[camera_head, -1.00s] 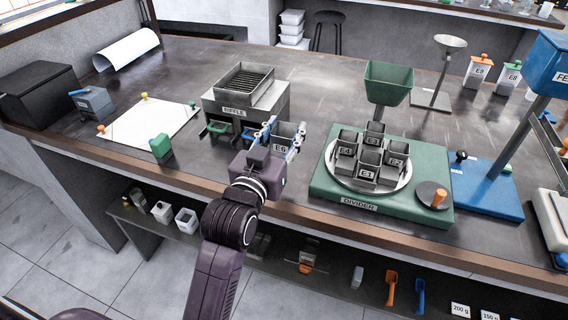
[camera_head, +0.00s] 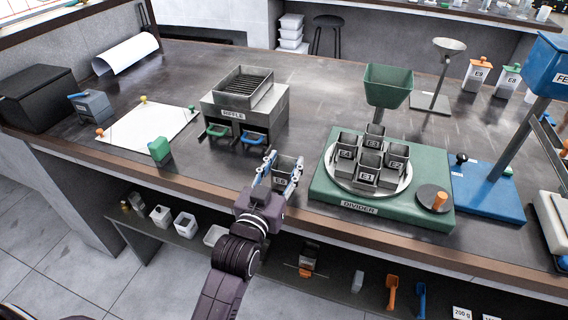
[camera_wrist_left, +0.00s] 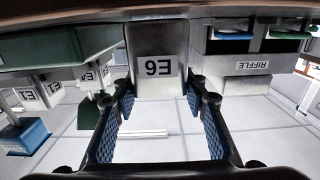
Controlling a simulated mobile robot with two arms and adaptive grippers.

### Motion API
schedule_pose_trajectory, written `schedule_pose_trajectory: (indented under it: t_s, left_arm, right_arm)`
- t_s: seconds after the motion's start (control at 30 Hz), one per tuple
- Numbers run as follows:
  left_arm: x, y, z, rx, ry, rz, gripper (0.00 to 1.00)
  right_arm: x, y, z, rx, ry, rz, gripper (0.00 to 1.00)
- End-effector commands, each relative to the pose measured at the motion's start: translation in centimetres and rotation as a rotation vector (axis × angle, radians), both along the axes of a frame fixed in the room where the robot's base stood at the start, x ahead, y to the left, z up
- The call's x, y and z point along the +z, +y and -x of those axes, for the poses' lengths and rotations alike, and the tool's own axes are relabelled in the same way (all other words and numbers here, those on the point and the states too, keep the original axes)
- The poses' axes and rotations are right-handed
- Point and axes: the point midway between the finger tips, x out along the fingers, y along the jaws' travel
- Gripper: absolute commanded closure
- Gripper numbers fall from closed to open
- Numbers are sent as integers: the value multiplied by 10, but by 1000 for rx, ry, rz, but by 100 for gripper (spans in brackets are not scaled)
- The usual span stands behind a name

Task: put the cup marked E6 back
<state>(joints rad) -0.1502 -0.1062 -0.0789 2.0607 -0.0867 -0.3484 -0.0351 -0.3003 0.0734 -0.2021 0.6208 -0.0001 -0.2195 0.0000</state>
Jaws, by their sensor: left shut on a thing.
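The cup marked E6 (camera_head: 285,172) is a small grey metal cup between the fingers of my left gripper (camera_head: 277,174). It is near the bench's front edge, between the riffle and the divider. In the left wrist view the cup (camera_wrist_left: 157,68) fills the space between the fingertips, its label upside down. The blue-padded fingers are shut on it. I cannot tell its height above the bench. The green divider (camera_head: 325,196) stands to the right, with several grey cups, including E1 (camera_head: 367,177), E2 (camera_head: 396,164) and E3 (camera_head: 373,143), on its round plate. My right gripper is not in view.
The riffle (camera_head: 233,112), with green and blue trays, stands behind left. A green-topped block (camera_head: 160,150) and a white sheet (camera_head: 150,127) lie further left. A blue stand (camera_head: 485,195) is right of the divider. The bench between riffle and divider is clear.

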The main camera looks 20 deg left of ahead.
Motion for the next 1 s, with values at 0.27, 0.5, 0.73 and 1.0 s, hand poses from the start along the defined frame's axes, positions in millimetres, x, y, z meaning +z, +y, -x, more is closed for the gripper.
schedule_pose_trajectory:
  t_s: [0.27,0.5,0.73,1.0]
  left_arm:
    - [-2,0,0,0,1,0,43]
    - [-1,0,0,0,1,0,43]
    - [-2,1,21,0,4,-1,43]
    - [-2,2,72,0,4,-1,43]
  right_arm:
    - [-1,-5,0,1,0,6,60]
    - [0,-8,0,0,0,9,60]
    - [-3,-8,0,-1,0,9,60]
    - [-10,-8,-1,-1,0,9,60]
